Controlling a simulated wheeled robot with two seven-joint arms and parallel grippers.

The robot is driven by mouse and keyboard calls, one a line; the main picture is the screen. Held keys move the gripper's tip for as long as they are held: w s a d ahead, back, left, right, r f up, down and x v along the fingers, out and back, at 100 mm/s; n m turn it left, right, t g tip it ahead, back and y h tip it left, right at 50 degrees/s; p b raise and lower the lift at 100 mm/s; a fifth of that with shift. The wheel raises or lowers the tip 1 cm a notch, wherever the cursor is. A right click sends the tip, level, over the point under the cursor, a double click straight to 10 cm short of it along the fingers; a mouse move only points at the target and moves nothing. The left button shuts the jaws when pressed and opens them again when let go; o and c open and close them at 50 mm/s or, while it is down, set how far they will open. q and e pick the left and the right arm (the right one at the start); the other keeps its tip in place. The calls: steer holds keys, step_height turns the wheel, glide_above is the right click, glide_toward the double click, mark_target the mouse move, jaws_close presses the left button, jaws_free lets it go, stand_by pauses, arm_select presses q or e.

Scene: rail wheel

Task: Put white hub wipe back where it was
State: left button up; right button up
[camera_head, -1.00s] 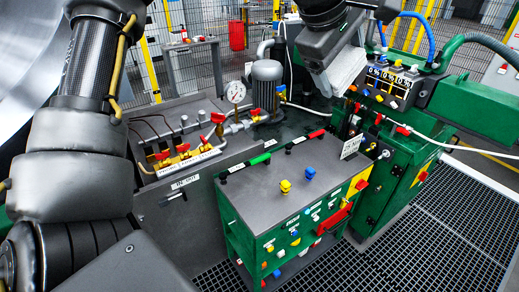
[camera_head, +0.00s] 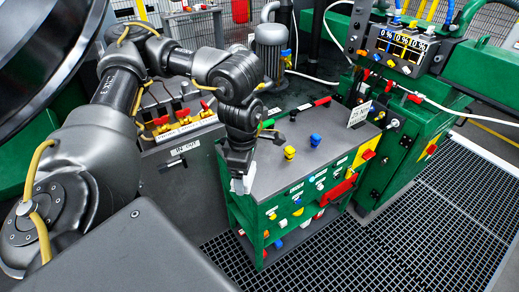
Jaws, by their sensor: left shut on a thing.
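My left gripper (camera_head: 240,172) points down over the left front edge of the green cart's grey top (camera_head: 310,155). It is shut on the white hub wipe (camera_head: 242,184), a small white piece showing just below the fingers. Most of the wipe is hidden by the gripper. I cannot tell whether the wipe touches the cart top or hangs just above it. My right gripper is not in view.
A yellow knob (camera_head: 290,153) and a blue knob (camera_head: 315,140) stand on the cart top right of the gripper. A grey bench with red-handled valves (camera_head: 183,118) is behind on the left. A green machine with a display (camera_head: 400,45) stands right. Floor grating (camera_head: 420,220) is clear.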

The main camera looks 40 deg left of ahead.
arm_select(q)
steer(key=w+a+f, duration=0.3)
steer(key=w+f, duration=0.1)
steer(key=w, duration=0.3)
steer(key=p, duration=0.1)
glide_above(260, 173)
steer(key=s, duration=0.1)
steer(key=f, duration=0.4)
steer(key=shift+d+f, duration=0.3)
steer(key=shift+w+a+f, duration=0.2)
steer(key=shift+w+f, duration=0.3)
steer(key=shift+f, duration=0.35)
step_height(260, 173, down, 3)
steer(key=shift+r+p, duration=0.15)
steer(key=shift+p, duration=0.2)
steer(key=o, duration=0.8)
